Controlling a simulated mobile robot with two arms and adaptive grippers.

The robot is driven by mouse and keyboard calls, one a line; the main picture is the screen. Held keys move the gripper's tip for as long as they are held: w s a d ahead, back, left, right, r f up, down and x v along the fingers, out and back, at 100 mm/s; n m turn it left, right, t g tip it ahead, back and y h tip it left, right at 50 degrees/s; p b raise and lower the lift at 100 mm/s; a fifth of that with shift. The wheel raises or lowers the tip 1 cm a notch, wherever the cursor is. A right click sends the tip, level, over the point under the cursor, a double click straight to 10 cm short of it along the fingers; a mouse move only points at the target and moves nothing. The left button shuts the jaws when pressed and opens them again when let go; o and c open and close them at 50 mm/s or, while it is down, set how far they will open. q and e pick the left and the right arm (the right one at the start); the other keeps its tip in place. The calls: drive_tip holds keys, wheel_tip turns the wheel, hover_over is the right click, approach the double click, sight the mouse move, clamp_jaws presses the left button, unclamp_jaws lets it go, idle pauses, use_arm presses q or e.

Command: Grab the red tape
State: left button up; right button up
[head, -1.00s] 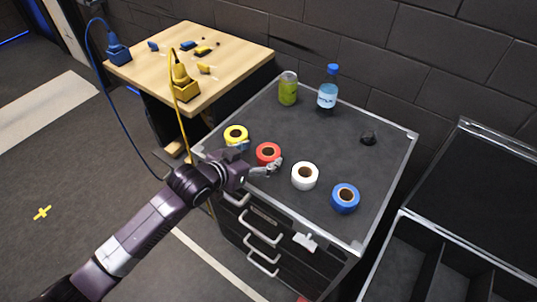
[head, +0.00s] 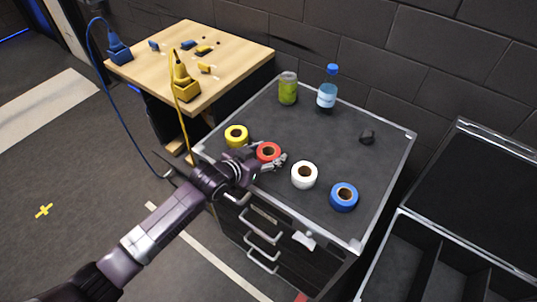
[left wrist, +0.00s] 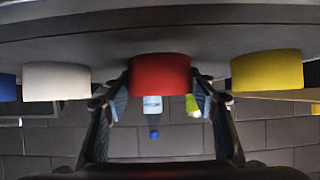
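The red tape (head: 268,152) lies flat on the dark top of the drawer cabinet (head: 345,130), between the yellow tape (head: 236,135) and the white tape (head: 304,174). My left gripper (head: 265,160) is at the near side of the red tape with its fingers spread. In the left wrist view the red tape (left wrist: 160,74) sits between the two finger tips, one on each side. A small gap seems to remain, and I cannot tell whether either finger touches it. My right gripper is not in view.
The blue tape (head: 344,197) lies right of the white tape. A green can (head: 288,88) and a water bottle (head: 327,88) stand at the back. A wooden table (head: 220,60) with plugs stands behind left; an open case (head: 430,262) is at right.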

use_arm(q)
drive_tip(key=c, duration=0.6)
drive_tip(key=shift+r, duration=0.1)
drive_tip(key=shift+c, duration=0.2)
